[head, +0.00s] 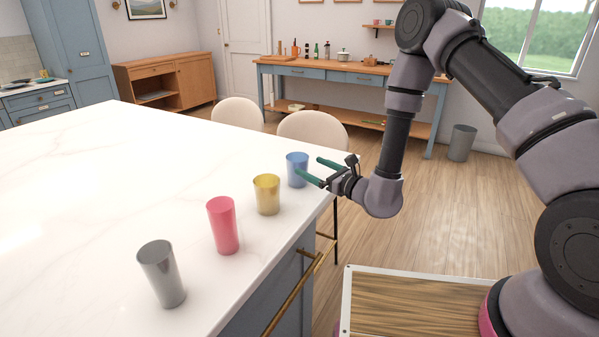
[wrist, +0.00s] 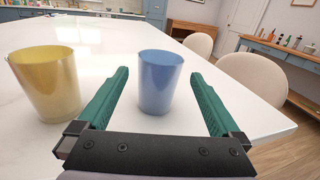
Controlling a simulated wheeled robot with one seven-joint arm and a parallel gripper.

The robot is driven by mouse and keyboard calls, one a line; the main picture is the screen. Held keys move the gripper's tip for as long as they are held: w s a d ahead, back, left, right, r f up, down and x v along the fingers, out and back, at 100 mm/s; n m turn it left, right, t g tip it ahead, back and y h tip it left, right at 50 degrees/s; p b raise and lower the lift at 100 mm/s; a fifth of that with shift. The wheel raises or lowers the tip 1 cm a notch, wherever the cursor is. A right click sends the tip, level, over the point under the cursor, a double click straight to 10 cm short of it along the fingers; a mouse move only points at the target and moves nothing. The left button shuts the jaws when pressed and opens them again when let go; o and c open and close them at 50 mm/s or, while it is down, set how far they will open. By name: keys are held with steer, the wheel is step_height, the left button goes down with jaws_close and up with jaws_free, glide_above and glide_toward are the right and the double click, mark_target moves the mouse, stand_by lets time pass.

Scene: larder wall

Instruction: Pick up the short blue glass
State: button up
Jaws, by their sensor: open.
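The short blue glass (head: 297,169) stands upright on the white marble counter near its far right corner. My gripper (head: 314,168) is open, with green fingers pointing towards the glass from its right side. In the wrist view the blue glass (wrist: 160,82) stands ahead, between the lines of the two open fingers (wrist: 160,84). The fingers are level with the glass in the picture, and I see no contact. Nothing is held.
A short yellow glass (head: 266,195) stands near the blue one, left of the left finger in the wrist view. A taller pink glass (head: 223,226) and a grey glass (head: 161,274) stand farther along the counter (head: 120,190). Two cream chairs (head: 313,131) stand behind it.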

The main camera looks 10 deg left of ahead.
mark_target(304, 162)
steer(key=shift+x, duration=3.5)
steer(key=shift+r, duration=0.1)
steer(key=c, duration=1.3)
